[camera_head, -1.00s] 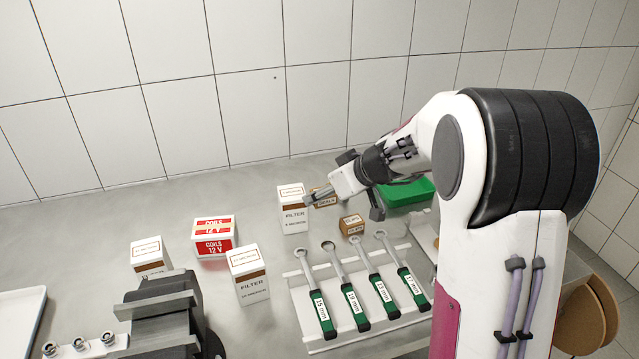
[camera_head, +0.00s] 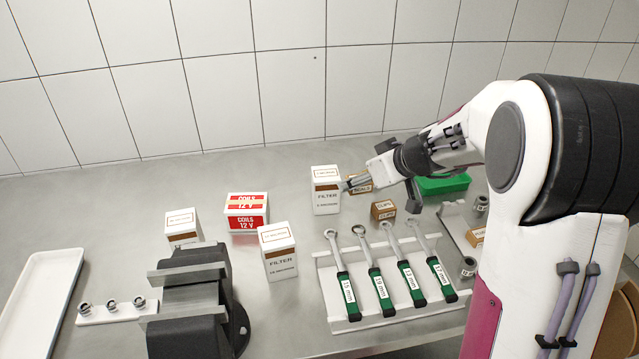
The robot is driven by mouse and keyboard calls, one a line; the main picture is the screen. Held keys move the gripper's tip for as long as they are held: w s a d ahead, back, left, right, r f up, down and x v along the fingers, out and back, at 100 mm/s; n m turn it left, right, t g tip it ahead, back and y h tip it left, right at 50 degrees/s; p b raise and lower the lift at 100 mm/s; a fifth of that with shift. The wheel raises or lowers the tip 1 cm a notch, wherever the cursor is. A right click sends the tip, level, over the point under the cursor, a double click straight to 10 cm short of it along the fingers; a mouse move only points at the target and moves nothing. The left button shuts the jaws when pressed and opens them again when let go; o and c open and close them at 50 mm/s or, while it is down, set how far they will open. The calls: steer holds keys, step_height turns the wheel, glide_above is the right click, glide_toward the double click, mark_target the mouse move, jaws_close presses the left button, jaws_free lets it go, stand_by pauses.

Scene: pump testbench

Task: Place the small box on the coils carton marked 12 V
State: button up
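The coils carton (camera_head: 246,213), red and white and marked 12 V, stands on the bench left of centre with its top clear. A small brown box (camera_head: 383,210), apparently labelled CLIPS, stands behind the wrench holder. Another small brown box (camera_head: 364,187) with a white label is partly hidden by my gripper, beside the rear filter carton. My gripper (camera_head: 354,184) reaches in from the right, its fingers pointing left at this partly hidden box. Whether the fingers are apart, or touch or hold it, I cannot tell.
White filter cartons stand at the back (camera_head: 326,190), in front of the coils carton (camera_head: 278,252) and left of it (camera_head: 183,229). A wrench holder (camera_head: 325,275), green bin (camera_head: 443,184), dark vise-like fixture (camera_head: 190,300) and white tray (camera_head: 40,300) surround them. The left rear bench is clear.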

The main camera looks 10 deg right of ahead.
steer(key=w+a+r, duration=0.1)
steer(key=a, duration=0.3)
steer(key=w+a+n, duration=0.1)
steer(key=w+a, duration=0.1)
steer(key=a, duration=0.2)
steer(key=w+a+r+n+y, duration=0.1)
steer(key=a, duration=0.4)
steer(key=shift+w+r+g, duration=0.3)
steer(key=shift+r+g, duration=0.05)
steer(key=shift+g, duration=0.05)
steer(key=w+a+r+n+y, duration=0.1)
steer(key=a+r, duration=0.1)
steer(key=a, duration=1.1)
steer(key=shift+w+r+n+g, duration=0.2)
steer(key=shift+r+n+g, duration=0.1)
steer(key=shift+r, duration=0.05)
glide_above(238, 197)
steer(key=s+d, duration=0.2)
steer(key=shift+s+f, duration=0.15)
steer(key=shift+f, duration=3)
steer(key=shift+f, duration=1.85)
steer(key=shift+f, duration=0.15)
